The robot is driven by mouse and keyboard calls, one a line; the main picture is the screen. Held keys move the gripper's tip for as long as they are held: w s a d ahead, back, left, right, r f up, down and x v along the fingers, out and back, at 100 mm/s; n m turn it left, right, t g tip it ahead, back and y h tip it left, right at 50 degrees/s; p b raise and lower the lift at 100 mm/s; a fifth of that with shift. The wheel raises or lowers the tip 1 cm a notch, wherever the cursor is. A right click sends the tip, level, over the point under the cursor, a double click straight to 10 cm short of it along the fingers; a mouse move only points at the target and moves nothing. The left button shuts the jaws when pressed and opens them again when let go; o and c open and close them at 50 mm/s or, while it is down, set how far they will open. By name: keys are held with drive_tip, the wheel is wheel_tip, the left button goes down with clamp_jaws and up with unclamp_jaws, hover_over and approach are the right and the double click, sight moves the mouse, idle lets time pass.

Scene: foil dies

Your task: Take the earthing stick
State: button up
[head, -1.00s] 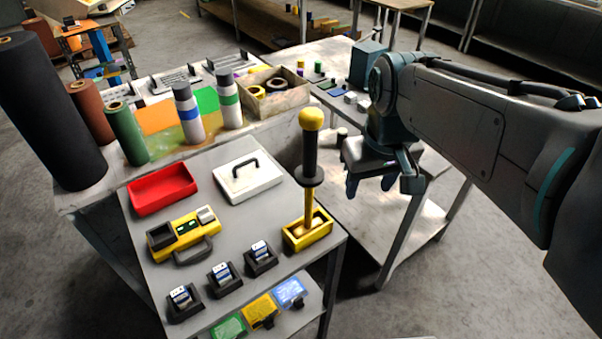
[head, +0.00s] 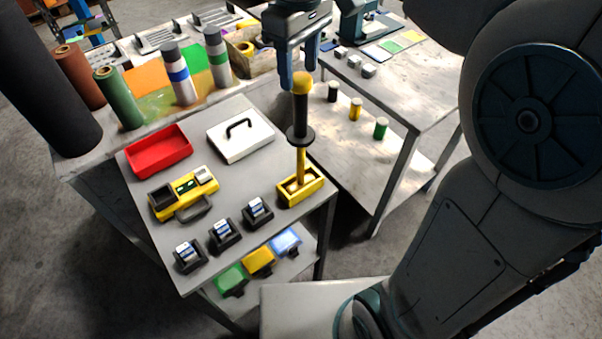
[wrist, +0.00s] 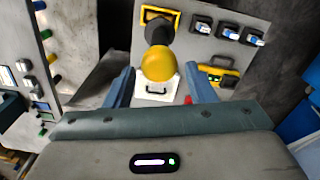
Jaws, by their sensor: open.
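The earthing stick (head: 301,125) stands upright in a yellow holder (head: 312,192) at the right corner of the grey table. It has a yellow ball top, a black grip with a round flange, and a yellow lower shaft. My gripper (head: 297,82) is open, pointing down, at the height of the ball top. In the wrist view the stick's ball (wrist: 159,63) shows between and just beyond the two blue fingers of my gripper (wrist: 158,88). I cannot tell whether a finger touches it.
A red tray (head: 158,160), a white lidded case (head: 240,143), a yellow meter (head: 183,193) and several black holders with cards share the table. Small cylinders (head: 355,109) stand on the side table. Rolls stand behind at left.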

sight(300, 101)
drive_tip(key=shift+f+p, duration=0.4)
drive_tip(key=shift+f, duration=3.55)
clamp_jaws()
drive_tip(key=shift+r, duration=0.1)
